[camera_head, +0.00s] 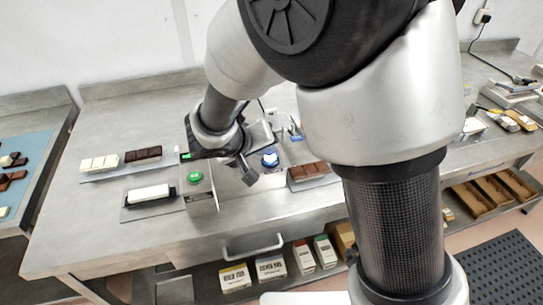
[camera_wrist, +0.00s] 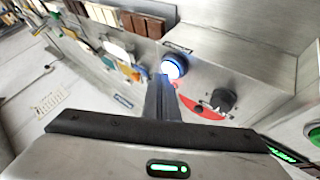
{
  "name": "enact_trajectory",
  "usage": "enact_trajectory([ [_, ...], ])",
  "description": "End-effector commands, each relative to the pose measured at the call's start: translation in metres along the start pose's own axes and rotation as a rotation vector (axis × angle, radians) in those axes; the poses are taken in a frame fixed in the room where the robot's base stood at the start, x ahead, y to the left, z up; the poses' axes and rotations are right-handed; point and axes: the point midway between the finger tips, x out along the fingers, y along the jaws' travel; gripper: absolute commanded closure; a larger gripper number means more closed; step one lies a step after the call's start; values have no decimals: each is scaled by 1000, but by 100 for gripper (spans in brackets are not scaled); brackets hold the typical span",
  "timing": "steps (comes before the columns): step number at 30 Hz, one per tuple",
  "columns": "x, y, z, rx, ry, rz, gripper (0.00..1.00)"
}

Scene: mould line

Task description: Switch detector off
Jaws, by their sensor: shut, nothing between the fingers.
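The grey metal detector housing (camera_wrist: 245,55) carries a lit blue button (camera_wrist: 174,66) and a black rotary knob (camera_wrist: 222,100) beside a red marking (camera_wrist: 190,106). The blue button also shows in the head view (camera_head: 270,159). A green button (camera_head: 195,177) sits on the left box, and its edge shows at the right of the wrist view (camera_wrist: 313,131). My gripper (camera_wrist: 163,82) is shut and empty. Its tips appear just below the blue button and left of the knob in the wrist view; I cannot tell whether they touch. The arm hides part of the housing in the head view.
White bars (camera_head: 100,163) and dark chocolate bars (camera_head: 143,154) lie left on the steel table (camera_head: 110,115). A brown bar (camera_head: 309,170) lies right of the blue button. A white block (camera_head: 148,194) sits in a dark holder. Several boxes stand on the shelf below.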

Motion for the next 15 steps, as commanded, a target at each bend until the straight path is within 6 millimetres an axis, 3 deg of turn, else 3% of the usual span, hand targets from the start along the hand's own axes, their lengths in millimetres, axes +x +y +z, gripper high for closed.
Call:
enact_trajectory([
  [15,7,-5,5,0,0,-1,100],
])
